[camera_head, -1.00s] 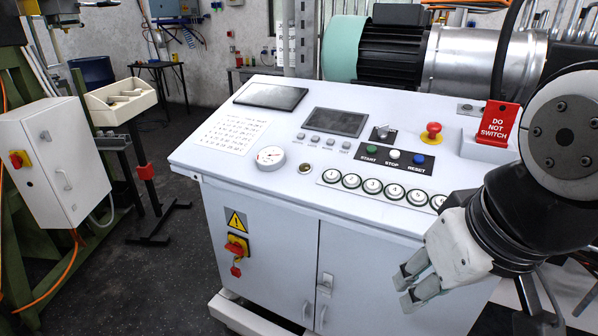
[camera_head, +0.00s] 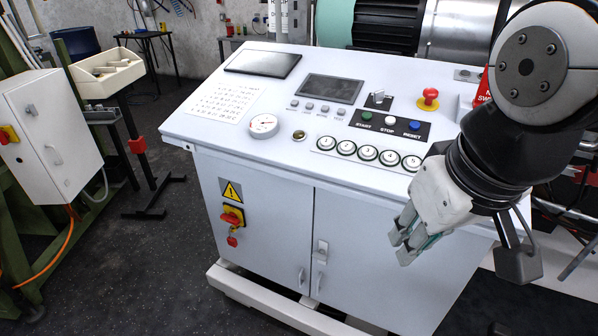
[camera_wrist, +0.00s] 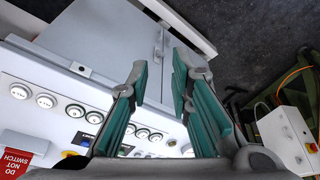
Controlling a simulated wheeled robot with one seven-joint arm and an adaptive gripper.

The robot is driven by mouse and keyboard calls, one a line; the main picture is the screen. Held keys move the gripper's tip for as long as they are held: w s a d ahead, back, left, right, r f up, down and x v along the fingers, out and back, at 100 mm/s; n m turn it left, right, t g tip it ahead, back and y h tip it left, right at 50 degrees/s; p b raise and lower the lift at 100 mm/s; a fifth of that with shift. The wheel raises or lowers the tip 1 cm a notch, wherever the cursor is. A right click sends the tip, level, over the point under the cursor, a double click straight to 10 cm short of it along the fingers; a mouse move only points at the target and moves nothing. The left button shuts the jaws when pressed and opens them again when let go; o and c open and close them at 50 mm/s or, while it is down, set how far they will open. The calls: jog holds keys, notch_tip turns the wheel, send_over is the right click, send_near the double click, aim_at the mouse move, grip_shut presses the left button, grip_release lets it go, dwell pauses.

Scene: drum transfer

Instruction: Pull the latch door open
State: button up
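The white console cabinet has a right door (camera_head: 375,262) and a left door (camera_head: 262,240), both closed flush. A small latch (camera_head: 322,250) sits at the right door's left edge, above a bar handle (camera_head: 319,282). Another handle (camera_head: 302,278) is on the left door. My gripper (camera_head: 400,247) is in front of the right door, to the right of the latch and apart from it, fingers pointing down-left. In the wrist view my gripper (camera_wrist: 160,68) is open and empty, its teal pads apart. A door handle (camera_wrist: 158,42) shows beyond the fingertips.
The console top (camera_head: 270,105) carries a screen, buttons and a red emergency stop (camera_head: 429,98). A red-and-yellow switch (camera_head: 233,216) is on the left door. A white base rail (camera_head: 270,303) juts out below. Floor at the left front is clear.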

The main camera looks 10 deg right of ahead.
jog(key=w+a+f+n+g+h+b, duration=0.25)
jog(key=w+f+b, duration=0.25)
jog(key=w+f, duration=0.55)
jog(key=w+a+f+n+g+h+b, duration=0.1)
jog(key=w+f+n+h+b, duration=0.25)
jog(key=w+f+b, duration=0.45)
jog(key=w+a+f+n+g+h+b, duration=0.1)
jog(key=w+f+n+g+h+b, duration=0.15)
jog(key=w+f, duration=0.95)
jog(key=w+a+f+n+t+h+b, duration=0.1)
jog(key=w+a+f+n+h+b, duration=0.15)
jog(key=f, duration=0.55)
jog(key=w+a+f+n+t+h+b, duration=0.1)
jog(key=f+n+b, duration=0.15)
jog(key=f, duration=0.55)
jog(key=w+a+f+n+h+b, duration=0.1)
jog(key=a+f+n+h+b, duration=0.15)
jog(key=f, duration=0.55)
jog(key=n+t+h+b, duration=0.2)
jog(key=n+t+b, duration=0.45)
jog(key=b, duration=0.25)
send_over(316, 295)
jog(key=shift+m, duration=0.45)
jog(key=f, duration=1.9)
jog(key=shift+w+d+f, duration=0.1)
jog(key=shift+w+d, duration=0.05)
jog(key=shift+w, duration=0.15)
grip_shut()
